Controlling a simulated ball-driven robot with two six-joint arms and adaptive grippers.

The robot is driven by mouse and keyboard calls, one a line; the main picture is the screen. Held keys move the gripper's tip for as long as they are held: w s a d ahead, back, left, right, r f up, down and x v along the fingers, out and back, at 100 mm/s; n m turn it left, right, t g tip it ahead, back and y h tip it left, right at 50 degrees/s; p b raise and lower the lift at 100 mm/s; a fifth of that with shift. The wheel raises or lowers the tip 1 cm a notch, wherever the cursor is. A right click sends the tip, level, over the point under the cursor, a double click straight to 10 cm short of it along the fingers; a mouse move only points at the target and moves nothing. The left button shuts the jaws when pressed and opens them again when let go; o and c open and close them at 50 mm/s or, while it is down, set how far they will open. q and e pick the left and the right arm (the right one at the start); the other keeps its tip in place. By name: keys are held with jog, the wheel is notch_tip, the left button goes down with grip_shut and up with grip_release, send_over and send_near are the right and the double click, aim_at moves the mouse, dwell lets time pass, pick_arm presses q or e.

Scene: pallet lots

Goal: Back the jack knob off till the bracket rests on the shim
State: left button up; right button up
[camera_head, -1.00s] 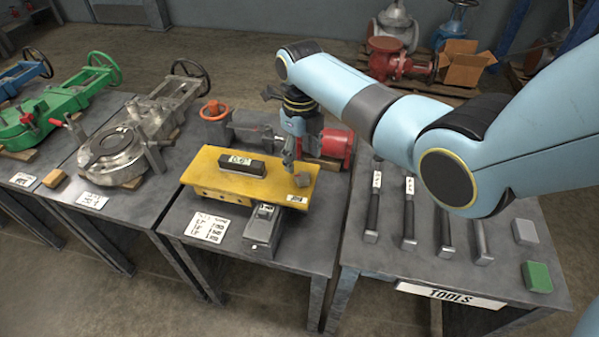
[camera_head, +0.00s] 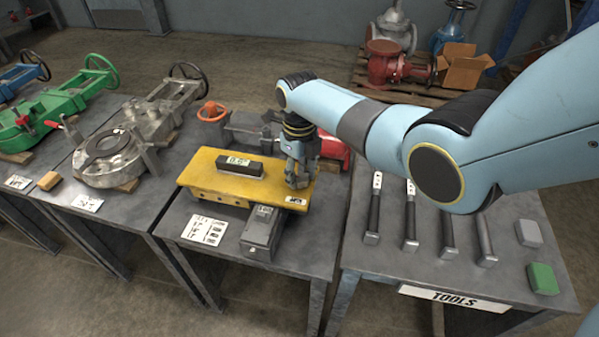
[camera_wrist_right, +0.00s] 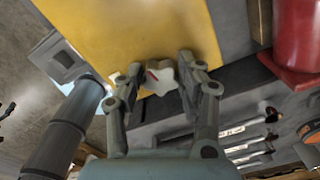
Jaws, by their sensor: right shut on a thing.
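The yellow bracket (camera_head: 215,178) lies across the middle table, and it fills the top of the wrist view (camera_wrist_right: 140,28). My right gripper (camera_head: 297,180) reaches down to its right end. In the wrist view its fingers (camera_wrist_right: 160,85) are shut on the pale lobed jack knob (camera_wrist_right: 161,76), which has a red mark. The head view hides the knob behind the gripper. A grey block (camera_head: 259,240) stands at the bracket's front edge. I cannot make out a shim or any gap under the bracket. My left gripper is not in view.
A black level with a display (camera_head: 240,166) sits on the bracket; its digits are unclear. A printed sheet (camera_head: 205,230) lies at front left. A red part (camera_head: 333,150) and an orange handwheel (camera_head: 212,112) stand behind. Tools lie on the right table (camera_head: 400,285).

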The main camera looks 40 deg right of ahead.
jog(key=c, duration=0.3)
